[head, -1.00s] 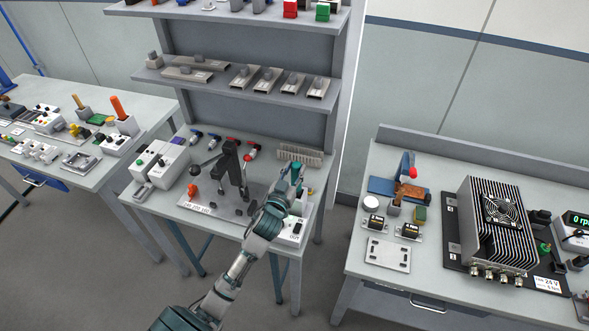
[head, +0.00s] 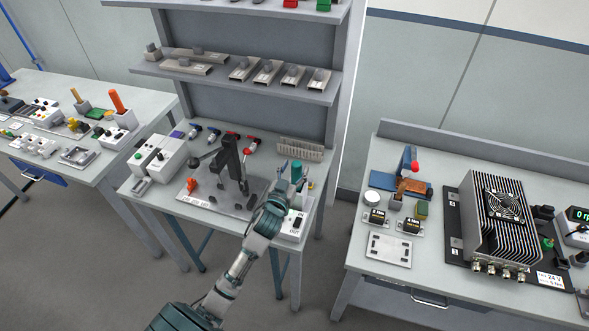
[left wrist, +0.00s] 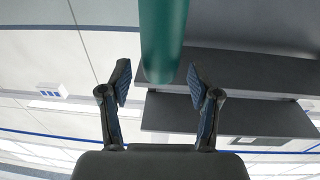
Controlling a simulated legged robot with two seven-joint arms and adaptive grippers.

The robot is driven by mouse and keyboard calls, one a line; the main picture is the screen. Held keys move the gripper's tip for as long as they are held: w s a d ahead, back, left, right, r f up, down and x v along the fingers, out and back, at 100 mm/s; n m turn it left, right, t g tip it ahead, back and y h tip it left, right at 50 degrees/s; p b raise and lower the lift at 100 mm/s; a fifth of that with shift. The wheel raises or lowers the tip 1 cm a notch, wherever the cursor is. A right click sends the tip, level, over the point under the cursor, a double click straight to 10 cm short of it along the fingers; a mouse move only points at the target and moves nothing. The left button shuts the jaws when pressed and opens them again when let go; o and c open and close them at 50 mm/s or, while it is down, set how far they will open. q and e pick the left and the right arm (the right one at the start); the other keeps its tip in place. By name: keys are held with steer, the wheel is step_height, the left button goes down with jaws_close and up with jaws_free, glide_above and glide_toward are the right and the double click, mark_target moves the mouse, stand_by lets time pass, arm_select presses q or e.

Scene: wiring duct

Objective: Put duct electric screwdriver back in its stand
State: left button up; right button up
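The teal handle of the electric screwdriver (head: 296,171) stands upright at the right side of the middle bench. Its lower part is hidden behind my left gripper (head: 283,192), so I cannot tell whether it sits in a stand. In the left wrist view, the teal cylinder (left wrist: 163,38) comes down from the top edge and its end shows between the fingers. My right gripper is not in view.
A dark toggle clamp (head: 230,165) stands on a plate left of my gripper. A white IN/OUT box (head: 292,226) is close beside my wrist. A ribbed grey rack (head: 300,149) lies behind the handle. Shelves (head: 235,85) rise above the bench.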

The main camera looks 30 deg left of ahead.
arm_select(q)
steer(key=shift+f, duration=0.1)
steer(key=shift+s, duration=0.2)
steer(key=s+d, duration=0.2)
steer(key=s, duration=0.9)
steer(key=shift+s+f, duration=0.2)
steer(key=shift+f, duration=0.2)
